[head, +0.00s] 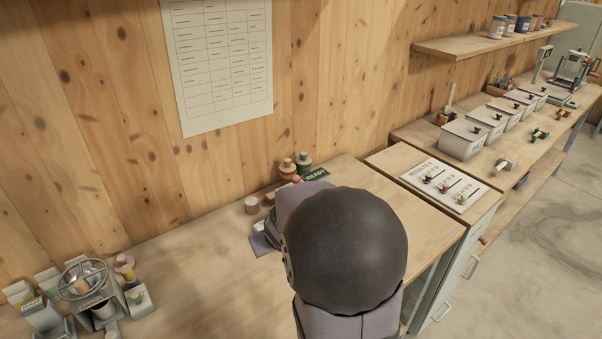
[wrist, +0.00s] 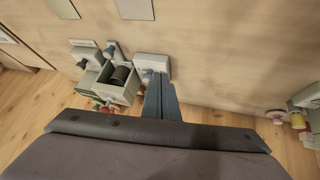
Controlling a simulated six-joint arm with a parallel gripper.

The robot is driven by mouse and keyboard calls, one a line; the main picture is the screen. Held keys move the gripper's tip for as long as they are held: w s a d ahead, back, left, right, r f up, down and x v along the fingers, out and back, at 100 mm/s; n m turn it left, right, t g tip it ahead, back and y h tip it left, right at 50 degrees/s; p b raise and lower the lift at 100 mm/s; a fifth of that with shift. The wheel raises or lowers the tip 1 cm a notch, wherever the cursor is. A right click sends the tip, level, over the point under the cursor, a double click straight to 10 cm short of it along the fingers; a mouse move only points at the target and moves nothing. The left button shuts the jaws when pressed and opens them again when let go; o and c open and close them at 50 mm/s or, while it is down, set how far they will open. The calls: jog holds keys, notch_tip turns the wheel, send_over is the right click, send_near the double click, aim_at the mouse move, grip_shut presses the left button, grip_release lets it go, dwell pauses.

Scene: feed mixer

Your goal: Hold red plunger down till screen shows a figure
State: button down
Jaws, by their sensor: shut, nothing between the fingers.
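My gripper (wrist: 158,82) is shut and empty. In the wrist view its fingertips are beside a grey-blue knob (wrist: 147,75) on a pale block (wrist: 153,63); I cannot tell whether they touch it. In the head view my dark wrist hides the gripper and most of this device. Behind the wrist a reddish knob (head: 287,166) and a green knob (head: 304,163) stand near the wall. They look like the small red and green parts low in the wrist view. I cannot tell which part is the red plunger. A dark panel (head: 316,175) reads READY in green; no figure shows on it.
A pale box with a dark round cup (wrist: 121,76) is left of the fingers in the wrist view. A wheel-topped machine (head: 83,280) stands at the bench's left end. A panel with small knobs (head: 443,184) is at right.

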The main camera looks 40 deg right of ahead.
jog(key=w+d+r+t, duration=0.3)
jog(key=d+r, duration=0.1)
jog(key=d, duration=0.2)
jog(key=w+d+r+t, duration=0.2)
jog(key=w+d+r, duration=0.1)
jog(key=d, duration=0.3)
jog(key=s+d+r+n+t+y+p, duration=0.1)
jog(key=s+d+r+n+t+y, duration=0.1)
jog(key=s+d+r+t+y, duration=0.1)
notch_tip(320, 180, up, 2)
jog(key=shift+s+d+r+t+p, duration=0.15)
jog(key=shift+s+d+t+p, duration=0.2)
jog(key=shift+d, duration=0.35)
jog(key=p+x, duration=0.1)
jog(key=x, duration=0.2)
jog(key=f+p+x, duration=0.1)
jog(key=x, duration=0.3)
jog(key=f+p+x, duration=0.1)
jog(key=p+x, duration=0.1)
jog(key=x, duration=0.1)
jog(key=shift+f, duration=1.1)
